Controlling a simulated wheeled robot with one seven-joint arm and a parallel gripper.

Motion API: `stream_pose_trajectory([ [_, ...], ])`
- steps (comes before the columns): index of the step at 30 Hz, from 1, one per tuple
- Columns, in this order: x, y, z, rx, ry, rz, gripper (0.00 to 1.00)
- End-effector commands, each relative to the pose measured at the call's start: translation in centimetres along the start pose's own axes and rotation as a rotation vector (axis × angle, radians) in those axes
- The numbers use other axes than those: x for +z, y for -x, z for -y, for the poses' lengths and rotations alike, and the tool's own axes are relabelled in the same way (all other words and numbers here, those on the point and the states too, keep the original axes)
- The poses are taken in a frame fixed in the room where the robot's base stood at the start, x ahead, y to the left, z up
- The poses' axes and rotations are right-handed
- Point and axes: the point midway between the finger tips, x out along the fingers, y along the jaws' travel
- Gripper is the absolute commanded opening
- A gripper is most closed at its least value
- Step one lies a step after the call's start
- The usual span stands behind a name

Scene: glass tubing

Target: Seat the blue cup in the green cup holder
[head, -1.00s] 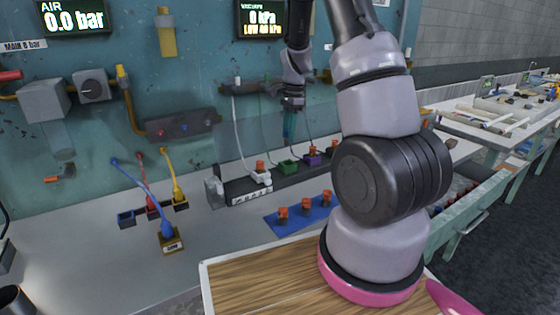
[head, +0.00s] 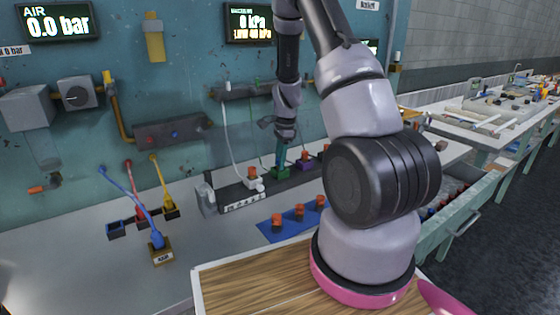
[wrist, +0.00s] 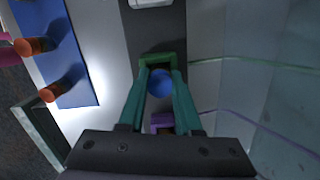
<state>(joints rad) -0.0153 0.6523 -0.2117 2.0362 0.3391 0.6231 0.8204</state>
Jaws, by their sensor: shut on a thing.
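My gripper (wrist: 160,76) points down with its teal fingers shut on the blue cup (wrist: 160,84), which shows as a round blue top between them in the wrist view. The green cup holder (wrist: 157,58) lies right below, its rim showing around the fingertips. In the head view my gripper (head: 282,157) is directly over the green holder (head: 281,173), fingertips at its top. The blue cup is hidden there. I cannot tell how deep the cup is in the holder.
A purple holder (head: 303,165) and a white holder (head: 254,182), each with an orange-topped piece, flank the green one on a dark strip. A blue mat (head: 268,230) with orange-topped pieces lies in front. A white cable (head: 229,130) hangs at left.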

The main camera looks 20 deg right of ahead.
Motion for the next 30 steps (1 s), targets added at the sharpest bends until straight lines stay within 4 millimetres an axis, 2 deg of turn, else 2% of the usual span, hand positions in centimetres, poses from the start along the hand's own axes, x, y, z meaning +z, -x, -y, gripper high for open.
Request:
stream_pose_trajectory([
  [6, 0.0, -0.3, 0.0, 0.001, 0.000, 0.000, 0.00],
  [7, 0.0, -0.3, 0.0, 0.001, 0.001, 0.000, 0.44],
  [8, 0.0, -0.3, 0.0, 0.001, 0.001, 0.000, 0.56],
  [9, 0.0, -0.3, 0.0, 0.001, 0.001, 0.000, 0.63],
  [20, 0.0, 0.1, 0.0, -0.001, 0.001, 0.000, 0.63],
  [23, 0.1, 1.3, 0.1, -0.003, 0.001, 0.001, 0.63],
  [30, 0.1, 6.4, 0.1, -0.005, 0.002, 0.000, 0.63],
])
